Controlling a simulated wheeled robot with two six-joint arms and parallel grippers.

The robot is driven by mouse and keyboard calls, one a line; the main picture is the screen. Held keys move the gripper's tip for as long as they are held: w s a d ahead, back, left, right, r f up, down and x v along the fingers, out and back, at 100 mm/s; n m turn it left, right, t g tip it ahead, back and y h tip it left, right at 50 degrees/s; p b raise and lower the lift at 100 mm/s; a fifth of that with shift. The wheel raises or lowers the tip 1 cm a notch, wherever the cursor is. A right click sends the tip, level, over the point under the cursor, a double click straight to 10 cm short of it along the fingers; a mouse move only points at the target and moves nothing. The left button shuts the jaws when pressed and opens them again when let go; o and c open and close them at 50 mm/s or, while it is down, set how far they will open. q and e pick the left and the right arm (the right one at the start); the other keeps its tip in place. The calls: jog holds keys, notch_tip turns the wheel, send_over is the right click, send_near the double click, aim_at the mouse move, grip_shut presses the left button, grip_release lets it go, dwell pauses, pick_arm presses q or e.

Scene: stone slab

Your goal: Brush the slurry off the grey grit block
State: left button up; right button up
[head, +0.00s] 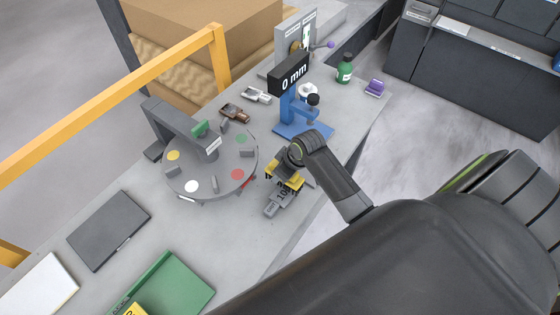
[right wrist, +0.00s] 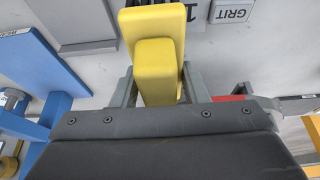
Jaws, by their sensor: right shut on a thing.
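Whether brush and block touch, and any slurry, I cannot tell. My left gripper is not in view.
The round turntable (head: 215,185) carries coloured dots and small grey pieces. A blue stand (head: 300,128) with a 0 mm display is behind the gripper. A green bottle (head: 345,70) and purple item (head: 374,87) stand farther back. A dark pad (head: 108,230) and green tray (head: 175,287) lie front left.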

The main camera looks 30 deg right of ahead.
jog(key=w+d+r, duration=0.3)
jog(key=d+r, duration=0.3)
jog(key=d, duration=0.1)
dwell(0.5)
jog(key=shift+s, duration=0.1)
dwell(0.4)
